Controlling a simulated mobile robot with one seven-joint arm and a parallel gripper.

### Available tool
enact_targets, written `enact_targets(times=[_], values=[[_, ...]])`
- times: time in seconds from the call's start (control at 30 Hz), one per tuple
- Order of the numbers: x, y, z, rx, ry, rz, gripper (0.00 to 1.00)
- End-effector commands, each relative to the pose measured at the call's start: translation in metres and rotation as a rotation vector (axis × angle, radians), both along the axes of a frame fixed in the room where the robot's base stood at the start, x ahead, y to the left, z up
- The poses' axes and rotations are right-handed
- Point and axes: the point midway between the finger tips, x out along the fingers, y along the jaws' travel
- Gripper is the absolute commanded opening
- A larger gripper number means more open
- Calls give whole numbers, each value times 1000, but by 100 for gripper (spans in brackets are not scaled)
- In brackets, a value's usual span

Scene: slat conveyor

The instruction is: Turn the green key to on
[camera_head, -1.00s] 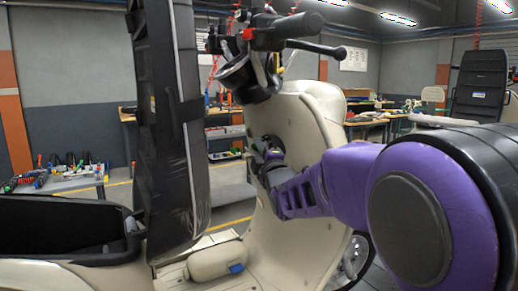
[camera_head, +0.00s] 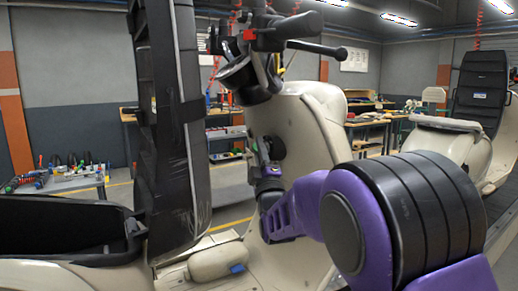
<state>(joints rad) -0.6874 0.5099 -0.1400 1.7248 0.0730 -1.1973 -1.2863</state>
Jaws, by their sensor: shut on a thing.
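A cream scooter stands in front of me, and its leg shield (camera_head: 302,125) faces the seat side. A dark round ignition lock (camera_head: 276,147) sits on the shield below the handlebar. A small patch of green, the green key (camera_head: 254,147), shows at the lock's left side by my fingertips. My gripper (camera_head: 263,153) is at the lock and shut on the key. The fingers hide most of the key, so its exact angle cannot be told. My purple arm comes in from the lower right.
The handlebar (camera_head: 285,32) with its black grip and lever hangs above my gripper. The raised black seat (camera_head: 165,120) stands upright to the left, beside the open storage well (camera_head: 60,230). A second scooter (camera_head: 452,138) stands at the right.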

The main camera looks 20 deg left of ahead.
Motion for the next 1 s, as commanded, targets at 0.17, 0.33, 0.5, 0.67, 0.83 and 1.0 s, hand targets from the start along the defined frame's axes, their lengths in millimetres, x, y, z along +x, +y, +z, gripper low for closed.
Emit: enact_targets(times=[0.17, 0.33, 0.5, 0.67, 0.83, 1.0], values=[[0, 1, 0, 94, -82, -13, 0], [0, 0, 2, 112, -96, -17, 0], [0, 0, 2, 111, -96, -16, 22], [0, 0, 1, 109, -95, -16, 46], [0, 0, 1, 109, -93, -17, 46], [-2, -1, -2, 108, -92, -16, 46]])
